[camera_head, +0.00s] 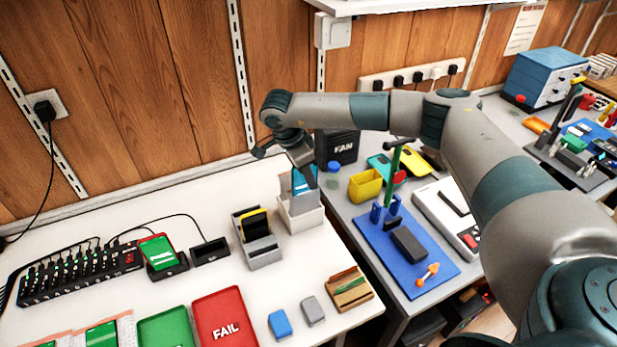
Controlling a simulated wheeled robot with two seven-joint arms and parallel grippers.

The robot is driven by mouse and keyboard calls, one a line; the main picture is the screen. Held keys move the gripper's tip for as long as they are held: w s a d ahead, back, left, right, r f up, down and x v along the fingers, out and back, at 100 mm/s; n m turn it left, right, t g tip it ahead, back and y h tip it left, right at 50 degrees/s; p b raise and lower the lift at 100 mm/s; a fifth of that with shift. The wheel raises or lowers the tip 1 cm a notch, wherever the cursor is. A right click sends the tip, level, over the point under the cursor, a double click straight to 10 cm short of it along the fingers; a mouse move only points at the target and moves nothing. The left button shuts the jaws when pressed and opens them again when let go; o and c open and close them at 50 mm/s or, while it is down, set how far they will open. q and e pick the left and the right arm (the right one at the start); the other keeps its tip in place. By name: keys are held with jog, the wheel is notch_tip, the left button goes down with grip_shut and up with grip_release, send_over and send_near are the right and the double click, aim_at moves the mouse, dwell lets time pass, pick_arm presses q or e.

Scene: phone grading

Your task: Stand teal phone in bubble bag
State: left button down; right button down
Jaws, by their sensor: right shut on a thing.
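A teal-blue phone (299,184) stands nearly upright at the pale open-topped holder (301,220) near the back right of the white table. My right gripper (306,172) is shut on the phone from above; its fingers hide part of it. The phone's lower end is hidden by the holder's front, so I cannot tell how deep it sits. A pale upright sheet shows beside the phone, but I cannot tell if it is the bubble bag. My left gripper is out of view.
A grey stand (262,252) with a dark, yellow-edged phone is left of the holder. A red FAIL tray (222,308) and a green tray (165,329) lie in front. A black FAN box (342,147) and yellow bin (366,185) stand on the right bench.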

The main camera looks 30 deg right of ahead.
jog(key=shift+f+b, duration=0.35)
dwell(0.3)
jog(key=c, duration=1.8)
grip_release()
jog(key=shift+o, duration=0.2)
jog(key=shift+r, duration=0.2)
jog(key=shift+r+p, duration=1.45)
jog(key=shift+r, duration=1.9)
jog(key=shift+s+f, duration=0.1)
jog(key=shift+s, duration=0.05)
